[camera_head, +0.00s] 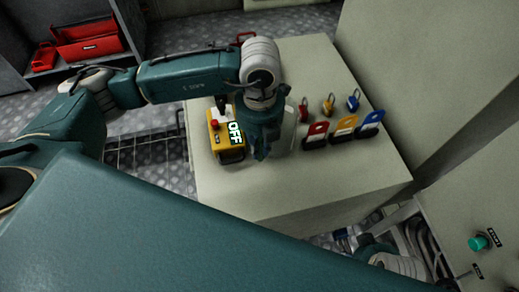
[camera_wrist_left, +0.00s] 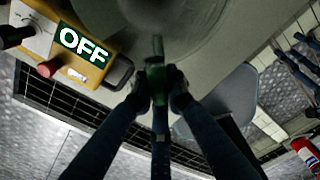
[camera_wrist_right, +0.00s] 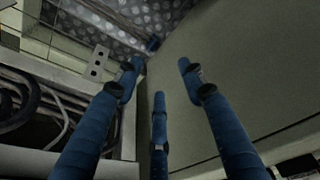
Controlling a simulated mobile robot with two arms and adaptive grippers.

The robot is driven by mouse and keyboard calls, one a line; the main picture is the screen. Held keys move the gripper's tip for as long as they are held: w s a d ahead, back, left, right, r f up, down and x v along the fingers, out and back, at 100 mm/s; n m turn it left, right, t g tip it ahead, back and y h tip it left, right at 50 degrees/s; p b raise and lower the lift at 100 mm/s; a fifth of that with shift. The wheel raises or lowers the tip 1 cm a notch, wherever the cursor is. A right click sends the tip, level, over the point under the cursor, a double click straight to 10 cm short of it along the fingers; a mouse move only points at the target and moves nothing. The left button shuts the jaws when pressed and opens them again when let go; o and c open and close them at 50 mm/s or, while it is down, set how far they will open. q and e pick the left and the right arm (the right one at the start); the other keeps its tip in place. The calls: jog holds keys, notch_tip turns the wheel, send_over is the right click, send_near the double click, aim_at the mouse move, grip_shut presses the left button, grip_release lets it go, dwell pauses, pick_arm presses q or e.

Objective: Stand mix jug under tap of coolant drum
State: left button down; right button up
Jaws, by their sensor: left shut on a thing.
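My left gripper (camera_head: 261,153) is over the pale cabinet top, fingers down. A pale, partly hidden vessel (camera_head: 288,128), which looks like the mix jug, stands right beside it. In the left wrist view the fingers (camera_wrist_left: 157,92) close on a narrow green upright piece, apparently its handle, in front of a large rounded grey-green body (camera_wrist_left: 215,45). Whether the jug touches the top cannot be told. My right gripper (camera_wrist_right: 158,72) is low beside a cabinet side, its fingers spread with nothing between them. I cannot make out the coolant drum or its tap.
A yellow box marked OFF (camera_head: 226,135) stands close left of the left gripper. Several padlocks (camera_head: 329,104) and coloured tags (camera_head: 343,128) are to the right. The cabinet's front top (camera_head: 300,195) is clear. A panel with a green button (camera_head: 478,243) is at right; a red toolbox (camera_head: 88,38) is back left.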

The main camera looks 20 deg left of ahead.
pick_arm(q)
jog(key=shift+f, duration=0.8)
pick_arm(e)
jog(key=shift+r, duration=0.45)
jog(key=shift+s+r, duration=0.1)
pick_arm(q)
jog(key=c, duration=1.7)
grip_release()
jog(key=shift+c, duration=0.2)
pick_arm(e)
jog(key=shift+r, duration=0.25)
